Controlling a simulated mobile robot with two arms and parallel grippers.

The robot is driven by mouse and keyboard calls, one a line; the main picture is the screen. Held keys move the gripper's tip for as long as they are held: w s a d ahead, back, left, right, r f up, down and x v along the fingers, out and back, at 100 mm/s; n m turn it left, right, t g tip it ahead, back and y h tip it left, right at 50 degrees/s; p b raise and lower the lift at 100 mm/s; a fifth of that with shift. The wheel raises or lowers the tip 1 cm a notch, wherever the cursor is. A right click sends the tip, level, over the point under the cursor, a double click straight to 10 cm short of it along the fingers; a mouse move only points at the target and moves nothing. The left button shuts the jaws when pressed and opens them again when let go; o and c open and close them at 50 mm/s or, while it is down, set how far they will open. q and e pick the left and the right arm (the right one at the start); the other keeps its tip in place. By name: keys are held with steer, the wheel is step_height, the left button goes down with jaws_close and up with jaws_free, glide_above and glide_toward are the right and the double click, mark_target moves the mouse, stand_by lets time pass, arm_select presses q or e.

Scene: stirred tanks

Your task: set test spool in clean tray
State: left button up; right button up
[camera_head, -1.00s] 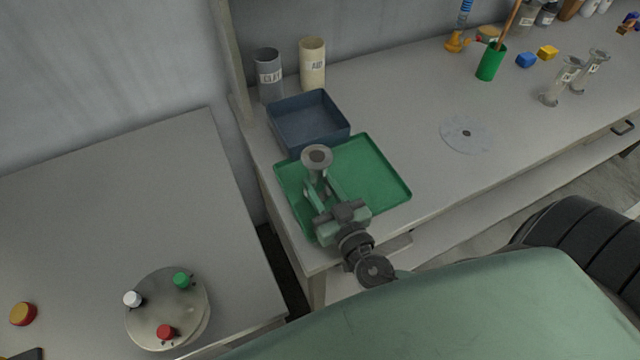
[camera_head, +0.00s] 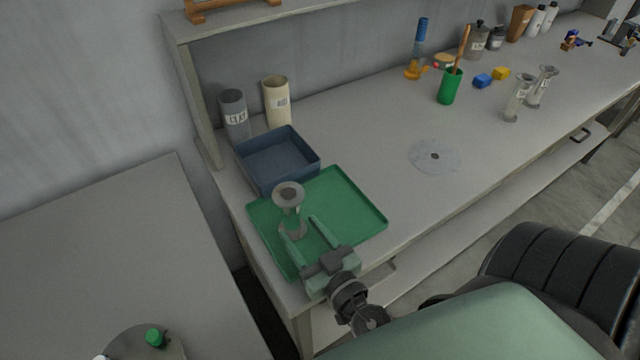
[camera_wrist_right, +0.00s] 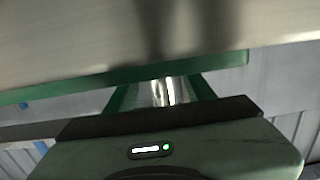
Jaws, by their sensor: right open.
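A grey spool (camera_head: 290,208) with a wide top flange stands upright on the green tray (camera_head: 358,200), towards its left side. My right gripper (camera_head: 299,228) is open, with its fingers low over the tray and their tips close to the spool's lower part. In the right wrist view a shiny part of the spool (camera_wrist_right: 162,92) shows between the two green fingers. I cannot tell whether a finger touches it. My left gripper is not in view.
A blue bin (camera_head: 278,160) stands directly behind the green tray. Two cylinders, grey (camera_head: 235,115) and cream (camera_head: 277,101), stand behind it. A flat clear disc (camera_head: 435,156) lies to the right. Other flanged pieces (camera_head: 518,99) stand farther right. The bench between is mostly clear.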

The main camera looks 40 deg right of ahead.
steer(key=s+b, duration=0.3)
steer(key=s, duration=0.4)
steer(key=shift+a+f, duration=0.1)
steer(key=shift+a, duration=0.05)
steer(key=shift+s+r, duration=0.3)
steer(key=shift+s, duration=0.4)
